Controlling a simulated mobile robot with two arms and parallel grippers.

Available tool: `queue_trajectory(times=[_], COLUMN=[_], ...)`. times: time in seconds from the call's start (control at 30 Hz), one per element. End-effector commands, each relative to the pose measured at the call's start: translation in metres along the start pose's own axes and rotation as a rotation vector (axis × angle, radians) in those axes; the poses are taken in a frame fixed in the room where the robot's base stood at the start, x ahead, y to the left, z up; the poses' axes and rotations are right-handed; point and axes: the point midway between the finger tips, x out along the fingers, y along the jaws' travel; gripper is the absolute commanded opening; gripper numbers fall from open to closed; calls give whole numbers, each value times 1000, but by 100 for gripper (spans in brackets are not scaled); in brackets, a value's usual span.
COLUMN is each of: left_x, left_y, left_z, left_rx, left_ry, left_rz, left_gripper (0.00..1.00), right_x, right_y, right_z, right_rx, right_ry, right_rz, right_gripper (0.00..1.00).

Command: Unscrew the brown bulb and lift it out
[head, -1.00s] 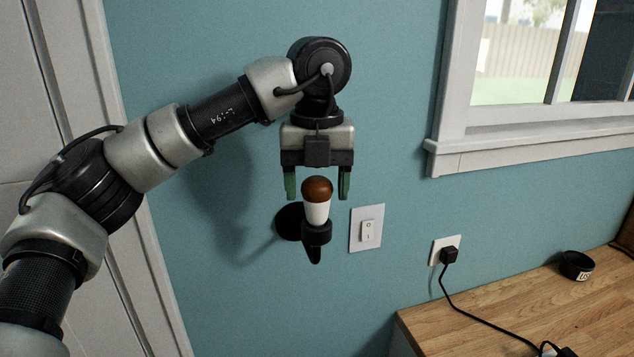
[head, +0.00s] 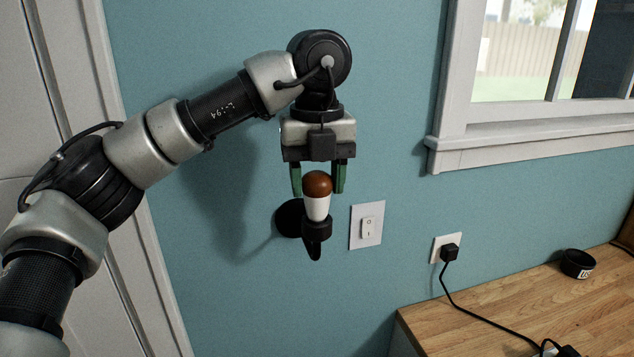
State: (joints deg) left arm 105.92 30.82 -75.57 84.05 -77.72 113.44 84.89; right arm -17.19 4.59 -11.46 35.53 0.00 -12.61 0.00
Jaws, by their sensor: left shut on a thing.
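The brown bulb (head: 317,184) has a brown dome on a white lower body and stands upright in the black wall lamp holder (head: 315,230). My left gripper (head: 318,186) points down from above, with its green fingers on either side of the bulb's dome. It is shut on the bulb. The bulb's white part still sits in the top of the holder, and its base is hidden inside. My right gripper is not in the head view.
A white light switch (head: 367,226) is on the blue wall just right of the holder. A wall outlet (head: 446,249) holds a black plug whose cord runs over the wooden counter (head: 480,305). A black round container (head: 577,264) stands there. A window sill (head: 530,150) is at upper right.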

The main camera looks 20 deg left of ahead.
Motion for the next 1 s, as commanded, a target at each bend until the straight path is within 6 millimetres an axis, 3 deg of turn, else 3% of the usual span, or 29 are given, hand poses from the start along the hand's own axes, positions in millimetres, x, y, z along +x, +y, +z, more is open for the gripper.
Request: queue_trajectory(times=[1.0], left_x=[-21], left_y=[0], left_z=[0], left_rx=[-12], left_ry=[0], left_rz=[0], left_gripper=[21], right_x=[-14], right_y=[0], right_z=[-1], right_rx=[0], right_ry=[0], right_rz=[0], right_gripper=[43])
